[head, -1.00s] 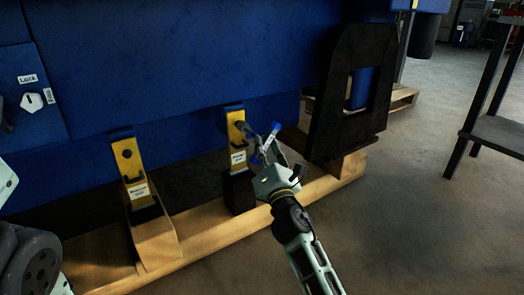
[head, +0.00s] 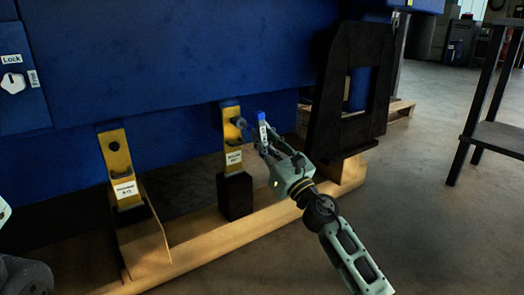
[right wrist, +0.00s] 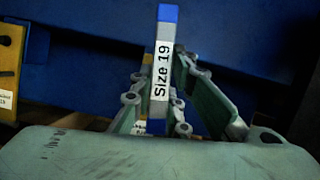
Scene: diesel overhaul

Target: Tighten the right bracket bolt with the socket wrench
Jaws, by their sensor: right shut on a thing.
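The right yellow bracket (head: 230,145) stands upright against the blue engine side, with a white label on it. The socket wrench (head: 263,132) has blue ends; its head reaches the bracket's upper part, where it hides the bolt. I cannot tell how fully the socket sits on the bolt. My right gripper (head: 269,150) is shut on the wrench handle, to the right of the bracket. In the right wrist view the wrench handle (right wrist: 162,75) stands nearly upright between the fingers and reads "Size 19".
A left yellow bracket (head: 117,160) with a dark hole and label stands apart. A wooden pallet beam (head: 200,240) runs below. A black support frame (head: 328,115) stands close on the right. A dark table (head: 495,135) is at far right. Floor between is clear.

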